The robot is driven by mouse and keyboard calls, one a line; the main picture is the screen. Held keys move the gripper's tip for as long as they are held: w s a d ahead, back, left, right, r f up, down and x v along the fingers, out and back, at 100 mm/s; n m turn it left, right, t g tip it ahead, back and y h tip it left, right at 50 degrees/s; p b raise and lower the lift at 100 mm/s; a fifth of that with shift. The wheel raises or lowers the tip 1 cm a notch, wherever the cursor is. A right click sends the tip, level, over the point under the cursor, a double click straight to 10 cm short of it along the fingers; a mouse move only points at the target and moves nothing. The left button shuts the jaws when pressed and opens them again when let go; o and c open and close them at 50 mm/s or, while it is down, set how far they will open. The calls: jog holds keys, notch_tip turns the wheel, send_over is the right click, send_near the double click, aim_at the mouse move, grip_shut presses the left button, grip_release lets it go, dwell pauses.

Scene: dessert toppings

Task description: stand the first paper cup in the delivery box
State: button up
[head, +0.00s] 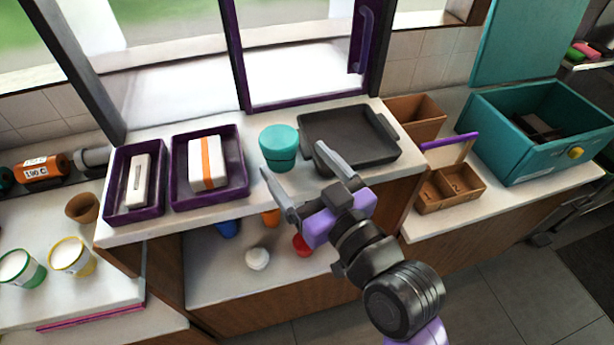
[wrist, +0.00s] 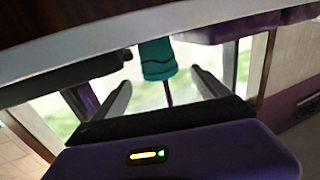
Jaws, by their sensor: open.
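Two white-topped paper cups stand on the left counter: one with a green side (head: 22,268) and one with a yellow side (head: 72,256). I cannot tell which is the first. A small brown open box with two marked compartments (head: 452,188), its purple-edged lid (head: 450,150) raised, looks like the delivery box; both compartments look empty. My gripper (head: 297,162) is open and empty above the front of the middle counter. A teal tub (head: 279,147) stands just beyond it. In the wrist view the teal tub (wrist: 157,60) shows between the fingers, apart from them.
Two purple trays (head: 165,208) (head: 243,188) hold white blocks. A dark grey tray (head: 350,138) lies right of the tub. A brown cup (head: 82,207) stands left. A teal drawer box (head: 540,130) stands right. Small coloured items, including a white ball (head: 257,259), lie on the lower shelf.

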jog(key=shift+v, duration=1.3)
jog(key=s+d+f+m+h, duration=0.3)
jog(key=s+d+f, duration=0.3)
jog(key=d+f, duration=0.2)
jog(key=s+d+f+m+h, duration=0.1)
jog(key=s+d+f+h, duration=0.1)
jog(key=s+d, duration=0.3)
jog(key=s+d+f+m+h, duration=0.1)
jog(key=s+d+f+h, duration=0.2)
jog(key=s, duration=0.9)
jog(key=shift+s+d+f+m, duration=0.3)
jog(key=shift+s+d, duration=0.1)
jog(key=shift+d, duration=0.7)
jog(key=shift+m+g+h, duration=0.3)
jog(key=shift+h, duration=0.3)
jog(key=v, duration=0.2)
jog(key=d+v, duration=0.1)
jog(key=v, duration=0.5)
jog(key=shift+s+d+f, duration=0.1)
jog(key=shift+d+f, duration=0.1)
jog(key=shift+f, duration=0.05)
jog(key=shift+c, duration=0.2)
